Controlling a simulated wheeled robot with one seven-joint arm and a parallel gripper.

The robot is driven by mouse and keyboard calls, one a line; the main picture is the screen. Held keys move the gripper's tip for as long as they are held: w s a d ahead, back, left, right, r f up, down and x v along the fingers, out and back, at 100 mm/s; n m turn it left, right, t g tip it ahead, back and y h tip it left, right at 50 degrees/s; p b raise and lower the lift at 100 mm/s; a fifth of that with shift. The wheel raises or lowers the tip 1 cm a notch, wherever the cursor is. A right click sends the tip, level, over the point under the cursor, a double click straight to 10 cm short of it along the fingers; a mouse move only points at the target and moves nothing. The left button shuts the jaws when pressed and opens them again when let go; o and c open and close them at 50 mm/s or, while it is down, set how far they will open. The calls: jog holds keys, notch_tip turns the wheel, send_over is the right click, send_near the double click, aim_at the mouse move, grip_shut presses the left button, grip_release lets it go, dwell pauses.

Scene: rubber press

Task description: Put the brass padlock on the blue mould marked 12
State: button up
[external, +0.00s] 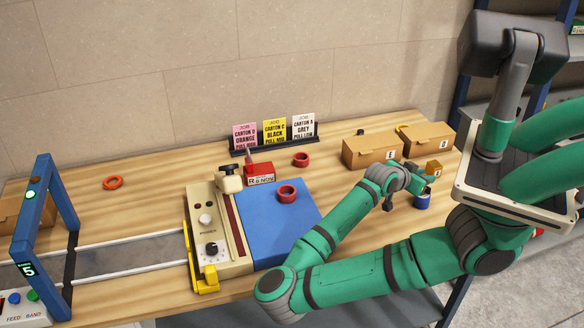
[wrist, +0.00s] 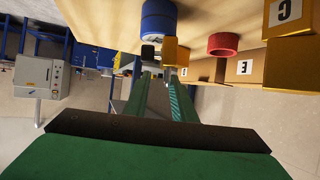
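The blue mould (external: 422,201) stands on the bench near its right end, just below my gripper in the external view. It also shows large at the top of the wrist view (wrist: 158,18); I cannot read a 12 on it. No shackle can be made out.
Cardboard cartons (external: 374,151) (external: 430,141) stand behind my gripper. A red mould (wrist: 223,43) is close to the cartons in the wrist view. Another red mould (external: 287,193) sits on the blue mat (external: 285,235). The press unit (external: 215,225) stands left of the mat.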

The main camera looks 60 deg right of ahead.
jog(key=shift+r, duration=0.2)
jog(key=v, duration=1.2)
jog(key=shift+f, duration=0.1)
